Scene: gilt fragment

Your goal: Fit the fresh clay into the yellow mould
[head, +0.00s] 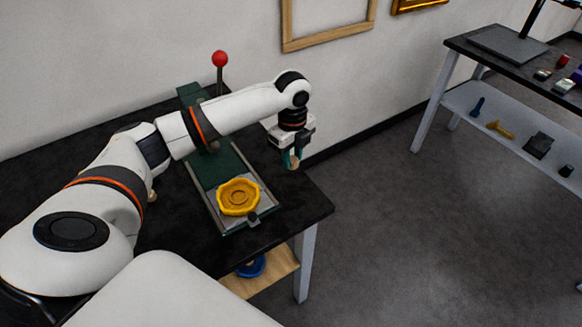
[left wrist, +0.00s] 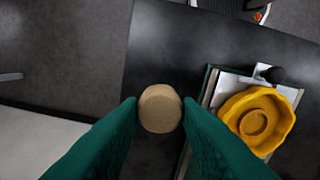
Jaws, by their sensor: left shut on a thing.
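The yellow mould (head: 238,197), round with a wavy rim and a hollow in the middle, sits on the front of a green and grey slide plate on the black table. It is also at the right in the left wrist view (left wrist: 238,104). My left gripper (head: 291,155) is shut on a tan round lump of clay (left wrist: 160,109), gripped between its green fingertips. The clay (head: 294,164) is held over the table's right edge area, right of and apart from the mould. My right gripper is not in view.
A green press (head: 190,93) with a red-knobbed lever (head: 219,59) stands behind the mould, partly hidden by my left arm. A blue piece (head: 251,267) lies on the wooden shelf below. Another bench (head: 470,46) with small items stands at right, across open floor.

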